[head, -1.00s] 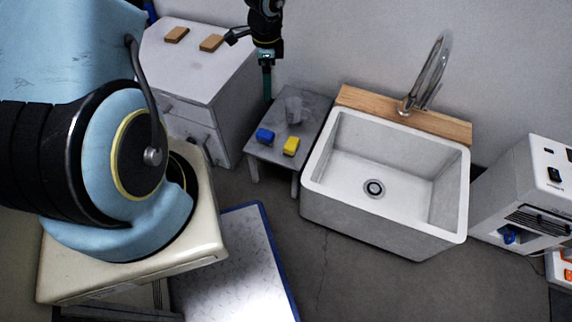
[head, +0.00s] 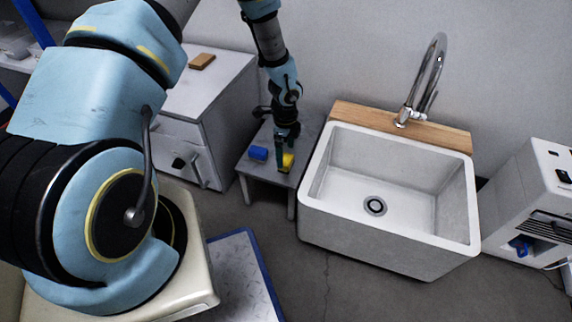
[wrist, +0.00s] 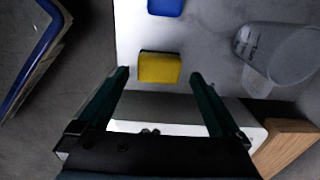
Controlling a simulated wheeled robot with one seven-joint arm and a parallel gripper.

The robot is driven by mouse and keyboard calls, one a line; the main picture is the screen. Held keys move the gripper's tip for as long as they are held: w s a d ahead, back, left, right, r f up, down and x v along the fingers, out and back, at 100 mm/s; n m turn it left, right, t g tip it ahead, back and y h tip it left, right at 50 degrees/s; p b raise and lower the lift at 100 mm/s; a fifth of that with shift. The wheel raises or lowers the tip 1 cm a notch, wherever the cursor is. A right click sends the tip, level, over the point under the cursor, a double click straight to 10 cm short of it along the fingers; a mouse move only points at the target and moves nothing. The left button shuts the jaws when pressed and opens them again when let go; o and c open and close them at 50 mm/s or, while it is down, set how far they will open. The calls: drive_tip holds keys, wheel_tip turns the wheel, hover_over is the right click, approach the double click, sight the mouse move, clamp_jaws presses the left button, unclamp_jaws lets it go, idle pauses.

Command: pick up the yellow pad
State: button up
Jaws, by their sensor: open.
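The yellow pad (head: 288,161) lies on a small grey table (head: 271,171) left of the sink. In the wrist view the yellow pad (wrist: 159,68) has a dark edge along its far side. My gripper (head: 281,165) is over the small table at the pad. In the wrist view my gripper (wrist: 160,76) is open, one finger to each side of the pad with a gap at both sides. The fingers do not appear to touch the pad. In the head view a finger partly hides the pad.
A blue pad (head: 258,153) lies left of the yellow pad, and shows ahead in the wrist view (wrist: 166,6). A clear beaker (wrist: 270,50) stands to the right there. The white sink (head: 335,211) is right of the table, a drawer cabinet (head: 215,100) left.

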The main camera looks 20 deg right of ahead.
sight(286, 159)
wheel_tip(286, 159, down, 4)
drive_tip(key=shift+s+f+b, duration=0.1)
drive_tip(key=shift+f+b, duration=0.15)
drive_tip(key=shift+b, duration=0.35)
drive_tip(key=c, duration=1.4)
drive_tip(key=shift+o, duration=0.2)
wheel_tip(286, 159, up, 10)
drive_tip(key=p, duration=0.2)
drive_tip(key=shift+p, duration=0.4)
